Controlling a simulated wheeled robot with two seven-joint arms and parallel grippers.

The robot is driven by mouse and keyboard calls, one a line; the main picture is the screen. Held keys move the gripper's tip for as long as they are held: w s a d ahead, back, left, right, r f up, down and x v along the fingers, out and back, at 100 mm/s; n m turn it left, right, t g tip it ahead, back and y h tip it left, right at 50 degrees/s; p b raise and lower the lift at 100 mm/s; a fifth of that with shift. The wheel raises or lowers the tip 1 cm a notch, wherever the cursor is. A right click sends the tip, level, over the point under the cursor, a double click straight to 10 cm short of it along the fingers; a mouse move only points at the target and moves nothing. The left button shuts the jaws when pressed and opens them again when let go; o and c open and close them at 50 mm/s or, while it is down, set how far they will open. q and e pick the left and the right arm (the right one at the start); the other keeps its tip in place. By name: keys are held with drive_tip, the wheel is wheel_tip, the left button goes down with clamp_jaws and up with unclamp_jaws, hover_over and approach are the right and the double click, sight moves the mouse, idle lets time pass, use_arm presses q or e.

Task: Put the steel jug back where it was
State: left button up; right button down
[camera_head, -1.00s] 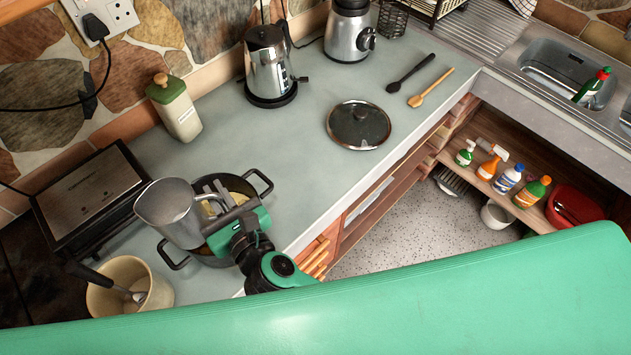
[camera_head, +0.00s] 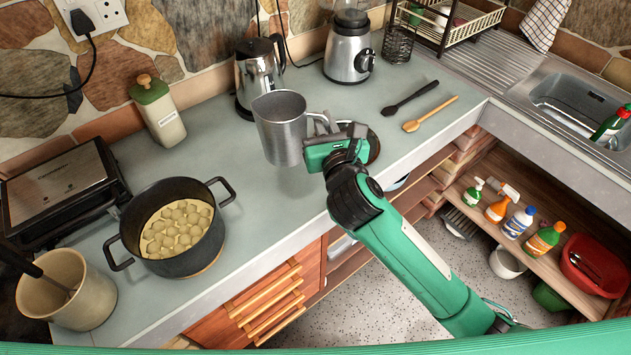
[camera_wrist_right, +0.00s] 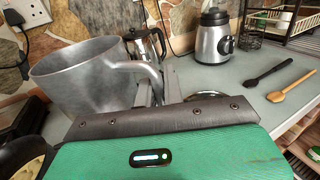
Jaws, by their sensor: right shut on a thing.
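The steel jug (camera_head: 281,128) is a grey metal jug, held upright or nearly so over the middle of the counter. My right gripper (camera_head: 325,125) is shut on its handle, at the jug's right side. In the right wrist view the jug (camera_wrist_right: 85,80) fills the upper left, and its handle runs to the gripper's fingers (camera_wrist_right: 158,88). I cannot tell whether the jug's base touches the counter. My left gripper is not in view.
A pot (camera_head: 177,235) of round pale pieces stands at the left. A kettle (camera_head: 257,75) is close behind the jug, with a blender (camera_head: 349,48) further right. A pan lid (camera_head: 373,147) lies partly hidden behind my gripper. Two spoons (camera_head: 430,113) lie to the right.

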drive_tip(key=shift+f+b, duration=0.55)
drive_tip(key=shift+f, duration=7.4)
drive_tip(key=shift+f, duration=0.15)
drive_tip(key=c, duration=1.5)
unclamp_jaws()
